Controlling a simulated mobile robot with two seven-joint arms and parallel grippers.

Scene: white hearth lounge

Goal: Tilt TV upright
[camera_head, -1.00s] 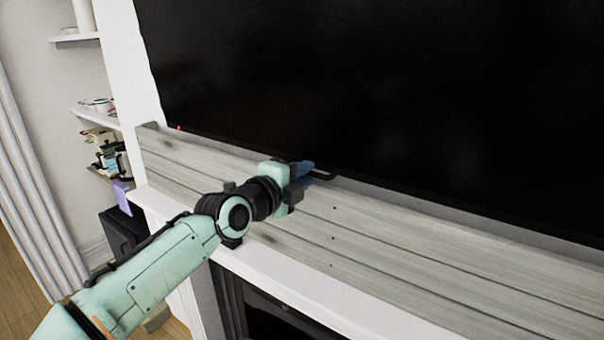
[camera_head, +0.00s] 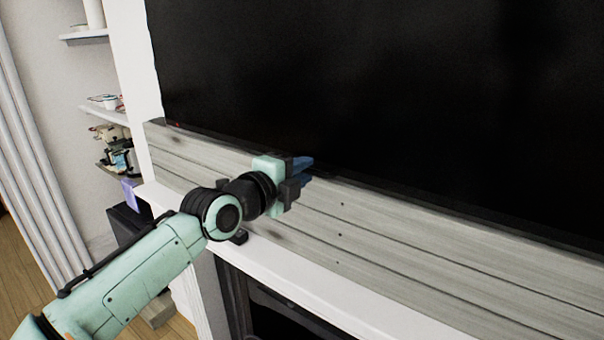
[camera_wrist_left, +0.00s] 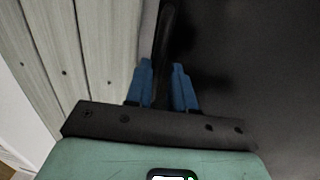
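The TV (camera_head: 400,90) is a large black panel on the wall above the mantel, running off the top and right of the head view. My left gripper (camera_head: 305,171) is at its lower edge, left of the picture's middle. In the left wrist view, its two blue fingers (camera_wrist_left: 162,85) stand either side of a narrow black strip along the edge of the TV (camera_wrist_left: 250,70), and the strip appears to fill the gap. The fingertips partly hide the contact. My right gripper is not in view.
Grey wooden boards (camera_head: 420,225) run below the TV, with a white mantel ledge (camera_head: 290,275) under them and a dark fireplace opening (camera_head: 275,315) lower down. White shelves (camera_head: 105,113) with small items stand at the left. Wooden floor shows at the lower left.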

